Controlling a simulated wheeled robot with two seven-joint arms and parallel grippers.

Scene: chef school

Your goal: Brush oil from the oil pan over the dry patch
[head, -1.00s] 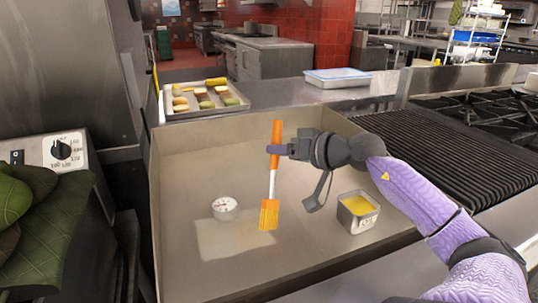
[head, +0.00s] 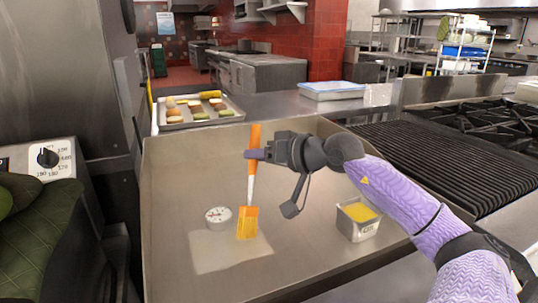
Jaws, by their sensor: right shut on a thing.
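My right gripper (head: 257,154) is shut on the orange handle of a brush (head: 255,138) and holds it nearly upright, bristles down. The orange-yellow bristles (head: 247,224) overlap the upper right part of the pale dry patch (head: 215,256) on the steel surface. I cannot tell whether they touch it. The small square metal oil pan (head: 357,229), with yellow oil (head: 360,211) inside, stands to the right of the patch, below my right forearm. My left gripper is not in view.
A round dial gauge (head: 218,217) sits at the patch's upper edge, left of the bristles. A raised rim surrounds the steel surface. A food tray (head: 225,119) and a blue-lidded container (head: 333,93) are behind; a ribbed grill (head: 430,145) is right.

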